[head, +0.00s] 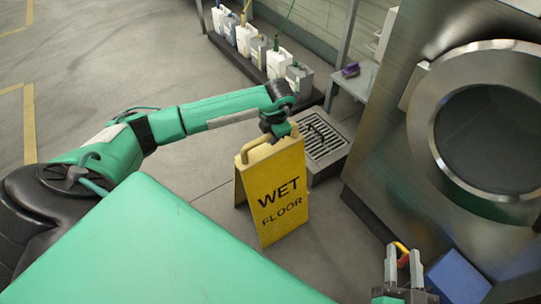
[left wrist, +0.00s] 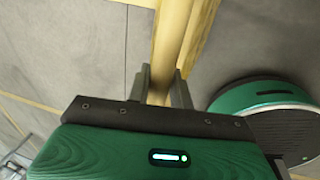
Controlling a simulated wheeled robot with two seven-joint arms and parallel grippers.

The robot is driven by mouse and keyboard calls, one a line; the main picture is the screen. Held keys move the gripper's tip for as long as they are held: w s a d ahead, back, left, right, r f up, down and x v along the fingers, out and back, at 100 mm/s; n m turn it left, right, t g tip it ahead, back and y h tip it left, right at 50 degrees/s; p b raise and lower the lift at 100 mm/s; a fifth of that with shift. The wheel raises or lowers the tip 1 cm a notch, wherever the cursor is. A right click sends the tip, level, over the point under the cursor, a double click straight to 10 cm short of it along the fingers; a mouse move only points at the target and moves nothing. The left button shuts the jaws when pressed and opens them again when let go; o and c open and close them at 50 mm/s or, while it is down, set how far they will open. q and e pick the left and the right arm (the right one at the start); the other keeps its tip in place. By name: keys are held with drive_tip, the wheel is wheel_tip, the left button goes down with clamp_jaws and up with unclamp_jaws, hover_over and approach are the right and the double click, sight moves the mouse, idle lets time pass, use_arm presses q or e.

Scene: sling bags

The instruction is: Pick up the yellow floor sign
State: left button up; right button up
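The yellow floor sign (head: 277,197), marked WET FLOOR, stands upright on the grey floor in the middle of the head view. A rounded handle tops it. My left gripper (head: 277,130) is at that handle. In the left wrist view the yellow handle bar (left wrist: 172,45) runs between the two fingers of the left gripper (left wrist: 164,82), which sit close against both its sides. My right gripper (head: 403,262) is at the lower right of the head view, its fingers apart with nothing seen held.
A steel machine with a round door (head: 490,140) stands at right. A floor grate (head: 322,135) lies behind the sign. Several jugs (head: 278,62) line a low rack by the wall. A blue box (head: 458,278) and an orange-red object (head: 402,248) are near my right gripper. Floor at left is clear.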

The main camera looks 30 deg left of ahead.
use_arm(q)
clamp_jaws()
drive_tip(key=shift+r, duration=0.1)
idle(1.0)
